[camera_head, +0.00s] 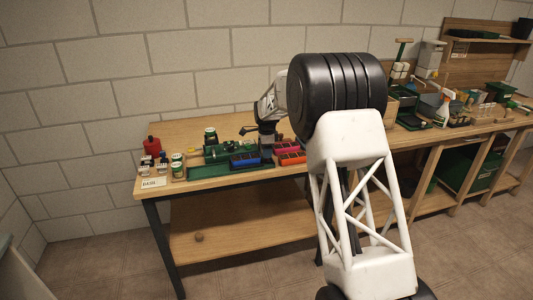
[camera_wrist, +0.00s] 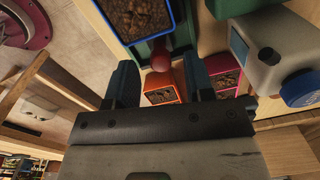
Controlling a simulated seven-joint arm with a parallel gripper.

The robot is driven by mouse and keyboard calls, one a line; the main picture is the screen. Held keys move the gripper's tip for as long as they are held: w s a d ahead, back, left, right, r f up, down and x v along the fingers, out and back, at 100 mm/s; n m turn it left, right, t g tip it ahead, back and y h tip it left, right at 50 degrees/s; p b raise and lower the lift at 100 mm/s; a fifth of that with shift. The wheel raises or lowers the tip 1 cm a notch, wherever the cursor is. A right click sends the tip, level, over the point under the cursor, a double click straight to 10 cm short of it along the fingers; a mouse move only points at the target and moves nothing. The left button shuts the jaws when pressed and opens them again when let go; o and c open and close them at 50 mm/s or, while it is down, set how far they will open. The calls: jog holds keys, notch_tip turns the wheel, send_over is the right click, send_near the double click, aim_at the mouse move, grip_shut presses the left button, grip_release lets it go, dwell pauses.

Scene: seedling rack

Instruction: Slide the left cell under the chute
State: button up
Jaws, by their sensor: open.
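A blue-rimmed cell filled with brown soil (camera_head: 244,160) stands at the front of the bench, left of the orange and red cells (camera_head: 291,158). It also shows at the top of the wrist view (camera_wrist: 172,14). My gripper (camera_wrist: 160,76) is open. A red knob (camera_wrist: 161,58) sits near the gap between its fingertips, just beyond them; I cannot tell whether they touch it. An orange-rimmed cell (camera_wrist: 162,88) shows between the fingers, and a red-rimmed cell (camera_wrist: 226,70) is right of them. I cannot make out the chute for certain.
A green tray (camera_head: 207,182) lies along the bench front. A pale jug with a blue cap (camera_wrist: 299,90) is close to my right finger. A red container (camera_head: 152,144) and small jars (camera_head: 178,167) stand on the bench's left end. The lower shelf (camera_head: 245,235) is mostly clear.

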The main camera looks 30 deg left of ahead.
jog(key=shift+f, duration=0.6)
grip_shut()
